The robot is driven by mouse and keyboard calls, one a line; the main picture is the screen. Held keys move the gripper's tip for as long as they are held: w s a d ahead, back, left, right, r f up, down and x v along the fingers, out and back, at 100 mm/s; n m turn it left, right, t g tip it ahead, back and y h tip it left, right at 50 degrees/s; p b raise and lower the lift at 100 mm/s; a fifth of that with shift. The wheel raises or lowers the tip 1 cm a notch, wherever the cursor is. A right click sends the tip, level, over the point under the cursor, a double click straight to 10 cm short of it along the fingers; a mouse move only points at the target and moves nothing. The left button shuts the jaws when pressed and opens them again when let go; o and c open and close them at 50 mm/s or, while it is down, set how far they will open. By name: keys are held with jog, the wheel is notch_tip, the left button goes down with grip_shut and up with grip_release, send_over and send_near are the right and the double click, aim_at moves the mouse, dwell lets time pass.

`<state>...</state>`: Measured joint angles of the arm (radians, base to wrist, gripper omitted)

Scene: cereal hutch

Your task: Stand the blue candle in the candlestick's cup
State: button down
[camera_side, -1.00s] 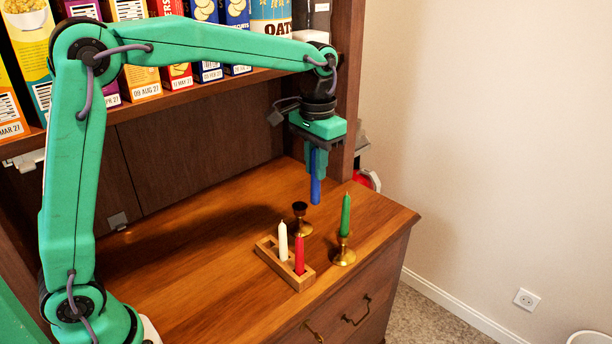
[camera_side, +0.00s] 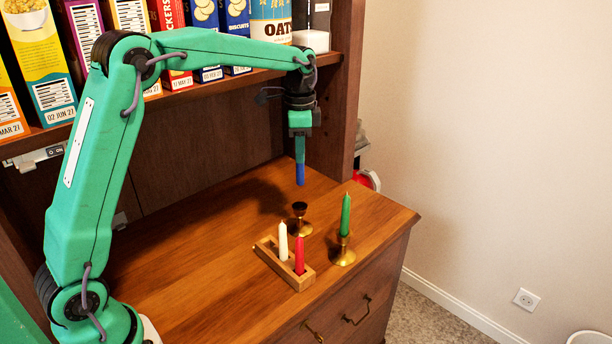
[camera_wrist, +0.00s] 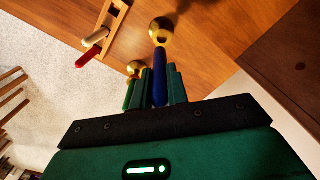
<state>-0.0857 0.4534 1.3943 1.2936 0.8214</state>
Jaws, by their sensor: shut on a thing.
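My gripper (camera_side: 300,152) is shut on the blue candle (camera_side: 300,176) and holds it upright, its lower end hanging below the fingers. The empty candlestick (camera_side: 301,227), brass with a dark cup, stands on the wooden top. In the side view the candle hangs above the cup with a small gap and does not touch it. In the wrist view, the blue candle (camera_wrist: 160,76) sits between the fingers and its end points to the round brass candlestick (camera_wrist: 162,27). The candle's upper part is hidden by the fingers.
A second brass candlestick (camera_side: 344,257) with a green candle (camera_side: 345,214) stands to the right. A wooden holder (camera_side: 268,256) in front carries a white candle (camera_side: 283,242) and a red candle (camera_side: 299,256). Boxes line the shelf (camera_side: 215,82) above. The left of the top is clear.

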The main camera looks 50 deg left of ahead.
aim_at(299, 181)
jog(key=shift+w+a+f, duration=0.1)
jog(key=shift+a, duration=0.15)
jog(key=shift+f, duration=0.15)
jog(key=shift+f, duration=3.05)
jog(key=shift+f, duration=1.45)
jog(key=c, duration=1)
grip_release()
jog(key=shift+o, duration=0.2)
jog(key=shift+r, duration=0.2)
jog(key=shift+r, duration=2.3)
